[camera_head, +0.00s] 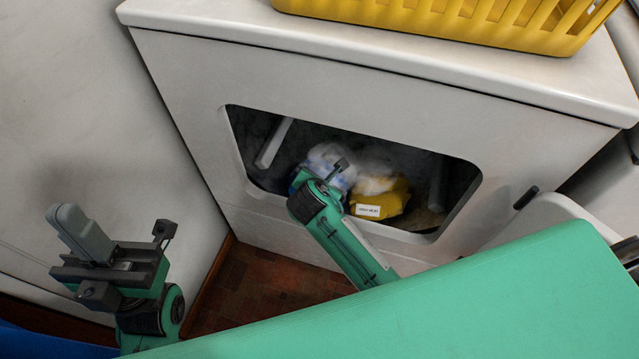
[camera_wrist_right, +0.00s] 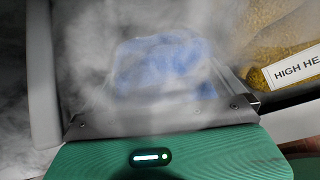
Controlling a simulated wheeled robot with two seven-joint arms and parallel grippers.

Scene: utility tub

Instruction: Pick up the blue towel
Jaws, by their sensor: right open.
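The blue towel (camera_head: 322,158) is a pale blue and white bundle inside the dark opening of a white cabinet-like tub, partly veiled by white haze. It also shows blurred in the right wrist view (camera_wrist_right: 165,65), in front of the gripper. My right gripper (camera_head: 332,172) reaches into the opening, close to the towel and overlapping it in the head view; it is open. Whether it touches the towel is hidden by haze. My left gripper (camera_head: 95,236) is outside at the lower left, away from the towel; its jaw state is unclear.
A yellow bundle (camera_head: 384,199) with a white label lies right of the towel; its label (camera_wrist_right: 299,70) reads "HIGH HE…" in the wrist view. The tub's front (camera_head: 185,95) frames the opening. A yellow basket (camera_head: 450,27) stands on top. Brown floor (camera_head: 255,285) lies below.

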